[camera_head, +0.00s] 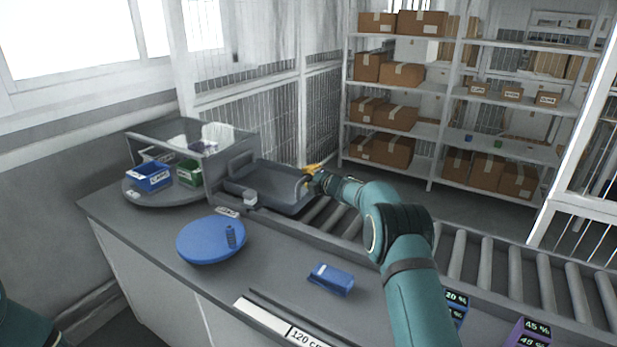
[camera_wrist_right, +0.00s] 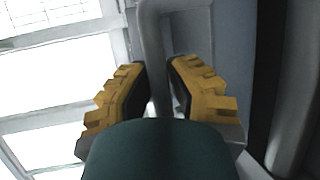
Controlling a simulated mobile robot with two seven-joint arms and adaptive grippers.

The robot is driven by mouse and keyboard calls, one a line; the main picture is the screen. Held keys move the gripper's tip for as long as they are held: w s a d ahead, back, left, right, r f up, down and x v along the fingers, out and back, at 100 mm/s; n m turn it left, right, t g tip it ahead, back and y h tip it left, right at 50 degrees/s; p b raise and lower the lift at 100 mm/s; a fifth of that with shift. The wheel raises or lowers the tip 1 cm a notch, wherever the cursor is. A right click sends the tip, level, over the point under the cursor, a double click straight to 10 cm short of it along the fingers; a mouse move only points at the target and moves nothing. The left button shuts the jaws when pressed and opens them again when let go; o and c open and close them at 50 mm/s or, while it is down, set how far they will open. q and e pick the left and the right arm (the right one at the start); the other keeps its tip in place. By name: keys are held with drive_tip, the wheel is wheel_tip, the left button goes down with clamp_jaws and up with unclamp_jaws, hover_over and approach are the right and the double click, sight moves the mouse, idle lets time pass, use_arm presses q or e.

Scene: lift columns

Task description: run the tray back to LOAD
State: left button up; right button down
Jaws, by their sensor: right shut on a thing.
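The grey tray (camera_head: 272,186) sits at the left end of the roller conveyor, against the frame of a clear-sided enclosure (camera_head: 240,142). My right gripper (camera_head: 312,171), with yellow fingers, is at the tray's right end. In the right wrist view, its two fingers (camera_wrist_right: 160,85) close around a grey upright bar (camera_wrist_right: 153,50), which looks like the tray's handle. The tray looks empty from the head. No LOAD marking is readable; a small label (camera_head: 228,212) lies on the counter edge near the tray. My left gripper is out of view.
Conveyor rollers (camera_head: 490,262) run clear to the right. On the counter are a blue disc (camera_head: 211,240), a blue box (camera_head: 331,279) and percentage-marked blocks (camera_head: 528,334). A turntable (camera_head: 165,192) holds blue and green bins. Shelves with cartons (camera_head: 397,118) stand behind.

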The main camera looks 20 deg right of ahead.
drive_tip(key=shift+a+r, duration=0.1)
drive_tip(key=shift+r, duration=0.1)
drive_tip(key=c, duration=0.9)
unclamp_jaws()
drive_tip(key=shift+w+a+f, duration=0.1)
drive_tip(key=shift+w, duration=0.05)
drive_tip(key=shift+s+d, duration=0.25)
drive_tip(key=shift+s, duration=0.25)
drive_tip(key=v, duration=1.1)
drive_tip(key=shift+a, duration=0.1)
